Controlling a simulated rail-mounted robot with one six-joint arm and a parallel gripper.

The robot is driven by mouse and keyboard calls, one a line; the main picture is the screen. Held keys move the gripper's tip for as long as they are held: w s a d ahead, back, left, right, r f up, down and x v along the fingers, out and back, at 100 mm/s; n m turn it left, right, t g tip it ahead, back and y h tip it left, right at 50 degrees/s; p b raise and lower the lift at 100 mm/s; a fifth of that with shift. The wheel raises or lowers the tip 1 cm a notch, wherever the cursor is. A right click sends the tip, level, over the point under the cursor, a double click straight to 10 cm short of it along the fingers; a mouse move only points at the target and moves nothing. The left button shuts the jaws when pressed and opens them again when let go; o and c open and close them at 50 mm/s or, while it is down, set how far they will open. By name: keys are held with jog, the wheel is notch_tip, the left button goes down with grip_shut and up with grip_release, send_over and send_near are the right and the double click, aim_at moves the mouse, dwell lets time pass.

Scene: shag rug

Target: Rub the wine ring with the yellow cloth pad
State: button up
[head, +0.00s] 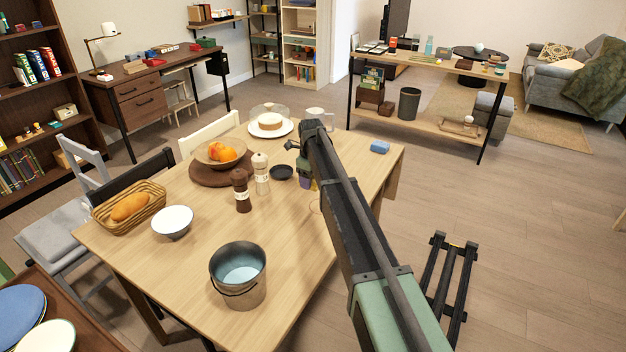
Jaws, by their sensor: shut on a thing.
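The wine ring (314,207) shows as a faint curved mark on the wooden table, partly hidden behind my arm. My gripper (307,184) points down at the table just behind the ring, close to the tabletop. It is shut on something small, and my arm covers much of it. I cannot make out the yellow cloth pad clearly; no such pad lies elsewhere on the table. I cannot tell whether what I hold touches the wood.
Pepper mill (242,191), salt mill (261,174) and dark dish (281,172) stand left of my gripper. The wooden table (190,262) is bare between bucket and ring.

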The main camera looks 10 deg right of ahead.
aim_at(312, 203)
jog(key=shift+s+a, duration=0.15)
jog(key=shift+s, duration=0.05)
jog(key=shift+w+d+f, duration=0.25)
jog(key=shift+w+d, duration=0.05)
jog(key=shift+w, duration=0.05)
jog(key=shift+f+b, duration=0.2)
jog(key=shift+b, duration=0.2)
notch_tip(312, 203, down, 7)
jog(key=b, duration=0.6)
jog(key=shift+r+b, duration=0.1)
jog(key=shift+b, duration=0.3)
jog(key=shift+s+d+r, duration=0.1)
jog(key=shift+s+d, duration=1.4)
jog(key=shift+d, duration=0.3)
jog(key=shift+s+d, duration=0.75)
jog(key=shift+d, duration=0.3)
jog(key=shift+w+a, duration=1.1)
jog(key=shift+a, duration=0.3)
jog(key=shift+w+a, duration=1.05)
jog(key=shift+a, duration=0.3)
notch_tip(312, 203, up, 8)
jog(key=p, duration=0.7)
jog(key=shift+a+f+p, duration=0.15)
jog(key=shift+f+p, duration=0.1)
jog(key=shift+p, duration=0.1)
